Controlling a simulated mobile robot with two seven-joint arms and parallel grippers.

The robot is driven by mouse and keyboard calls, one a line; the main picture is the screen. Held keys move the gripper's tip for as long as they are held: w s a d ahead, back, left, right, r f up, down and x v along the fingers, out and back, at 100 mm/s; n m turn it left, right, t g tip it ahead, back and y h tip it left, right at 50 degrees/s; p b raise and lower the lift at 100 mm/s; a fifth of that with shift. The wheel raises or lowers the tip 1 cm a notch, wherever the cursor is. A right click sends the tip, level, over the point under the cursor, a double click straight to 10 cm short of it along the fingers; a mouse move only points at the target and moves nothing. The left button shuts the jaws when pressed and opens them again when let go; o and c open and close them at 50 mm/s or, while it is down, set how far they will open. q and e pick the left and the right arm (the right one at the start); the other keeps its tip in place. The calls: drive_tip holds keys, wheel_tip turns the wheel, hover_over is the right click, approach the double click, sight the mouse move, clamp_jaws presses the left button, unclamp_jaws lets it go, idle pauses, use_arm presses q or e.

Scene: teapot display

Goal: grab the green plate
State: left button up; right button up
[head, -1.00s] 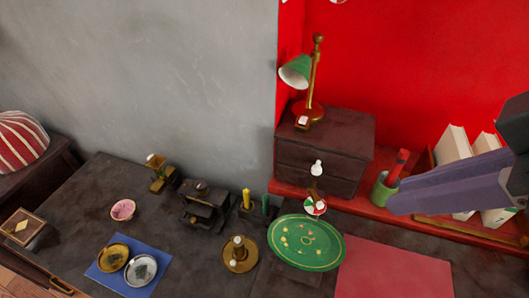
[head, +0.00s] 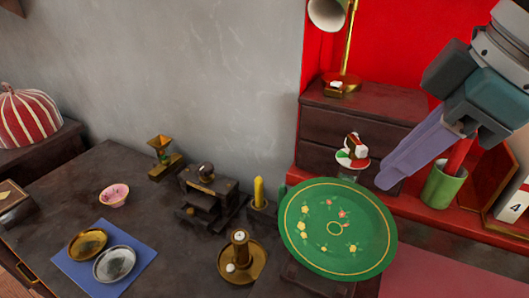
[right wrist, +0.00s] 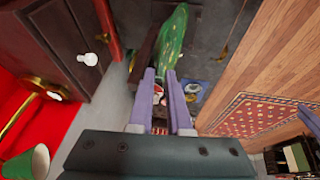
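The green plate (head: 318,255), round with a gold rim line and small painted flowers, leans tilted on the dark table in the head view. It also shows in the right wrist view (right wrist: 174,42), seen steeply from the side just beyond the fingertips. My right gripper (head: 386,183) comes in from the upper right, its purple fingertips close to the plate's upper right edge. In the right wrist view its two fingers (right wrist: 161,74) stand apart with no plate between them. Whether a fingertip touches the plate cannot be told.
A white-and-red figurine (head: 354,148) stands behind the plate, near the dark drawer box (head: 365,115). A brass candle holder (head: 241,262) and yellow candle (head: 258,192) are left of it. A green cup (head: 441,188) is right of the fingers.

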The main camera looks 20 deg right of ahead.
sight(364, 191)
drive_tip(key=x, duration=0.5)
drive_tip(key=shift+w+f+b, duration=0.15)
drive_tip(key=shift+f+b, duration=0.1)
drive_tip(key=shift+b, duration=0.1)
clamp_jaws()
drive_tip(key=shift+r, duration=0.1)
idle(1.0)
